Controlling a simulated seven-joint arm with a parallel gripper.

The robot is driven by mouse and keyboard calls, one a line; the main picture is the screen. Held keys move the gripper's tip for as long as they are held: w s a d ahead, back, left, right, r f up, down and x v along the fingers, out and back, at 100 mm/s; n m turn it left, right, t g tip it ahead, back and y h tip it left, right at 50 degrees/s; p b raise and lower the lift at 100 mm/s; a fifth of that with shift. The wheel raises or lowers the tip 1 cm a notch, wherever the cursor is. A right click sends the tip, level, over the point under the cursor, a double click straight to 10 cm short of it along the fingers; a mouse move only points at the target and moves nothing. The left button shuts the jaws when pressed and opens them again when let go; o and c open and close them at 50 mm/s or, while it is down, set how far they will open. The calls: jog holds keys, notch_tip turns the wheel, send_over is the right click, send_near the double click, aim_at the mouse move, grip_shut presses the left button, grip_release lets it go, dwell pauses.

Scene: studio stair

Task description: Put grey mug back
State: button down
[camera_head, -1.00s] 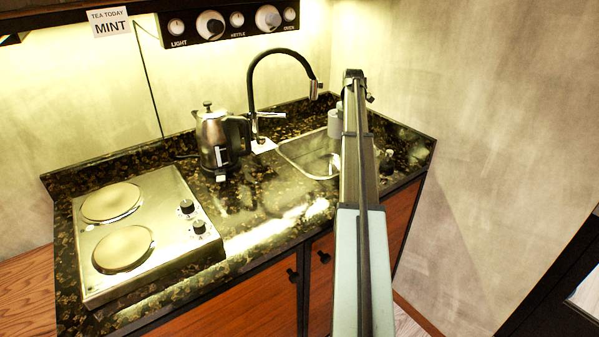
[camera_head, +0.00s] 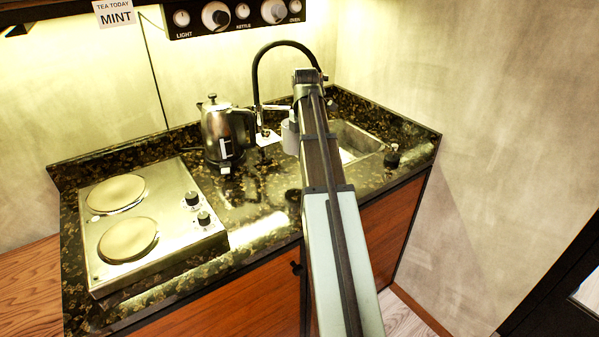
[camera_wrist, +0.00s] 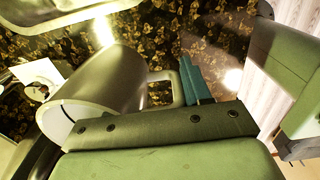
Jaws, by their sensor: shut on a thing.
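The grey mug (camera_wrist: 105,88) is held at my gripper (camera_wrist: 193,80), its handle at the teal finger pads. In the wrist view its open rim faces the lower left. In the head view only part of the mug (camera_head: 290,138) shows, left of my arm's end and in front of the sink's left edge. The pads are close together at the handle; my own wrist parts hide some of the grip. I cannot tell whether the mug touches the counter.
A steel kettle (camera_head: 222,132) stands left of the mug. A white card (camera_head: 267,138) lies by the black tap (camera_head: 256,75). The sink (camera_head: 357,138) is partly behind my arm. A two-plate hob (camera_head: 165,255) is at left. A small dark object (camera_head: 392,156) stands right of the sink.

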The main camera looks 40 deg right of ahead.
jog(key=shift+f, duration=4.55)
jog(key=shift+f, duration=0.1)
jog(key=shift+c, duration=2.4)
grip_release()
notch_tip(320, 180, up, 12)
jog(key=shift+r, duration=0.1)
